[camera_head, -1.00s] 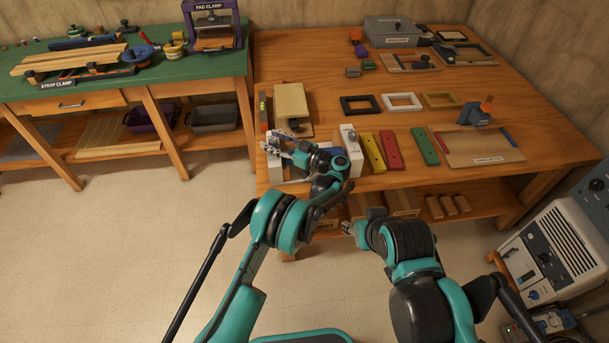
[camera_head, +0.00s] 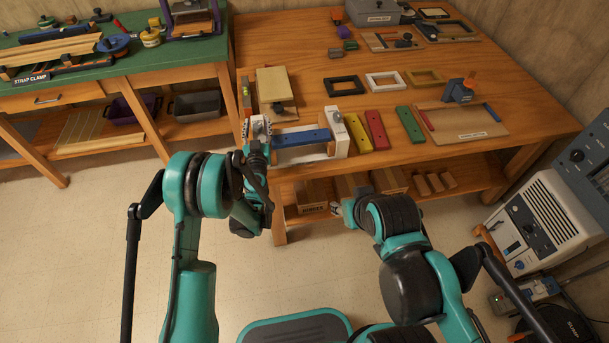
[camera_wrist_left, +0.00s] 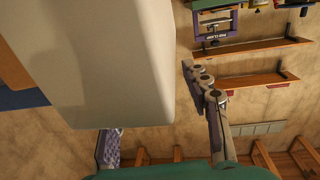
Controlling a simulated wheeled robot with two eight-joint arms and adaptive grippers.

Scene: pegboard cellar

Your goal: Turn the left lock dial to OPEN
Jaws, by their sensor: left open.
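A white fixture stands at the front left edge of the wooden bench, with a blue bar (camera_head: 302,137) between its two white end blocks. The right end block (camera_head: 338,135) shows plainly. My left gripper (camera_head: 257,128) is at the left end block and mostly covers it. In the left wrist view a large white block (camera_wrist_left: 95,60) fills the upper left, and my open left gripper (camera_wrist_left: 150,100) has one finger below it and one beside its right edge. I cannot make out a lock dial or its markings. My right gripper (camera_head: 337,209) hangs in front of the bench, its fingers unclear.
Yellow (camera_head: 358,132), red (camera_head: 377,130) and green (camera_head: 410,124) bars lie right of the fixture. A beige board (camera_head: 274,86) stands behind it. A green-topped bench (camera_head: 70,60) stands to the left. Wooden blocks sit on the shelf below.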

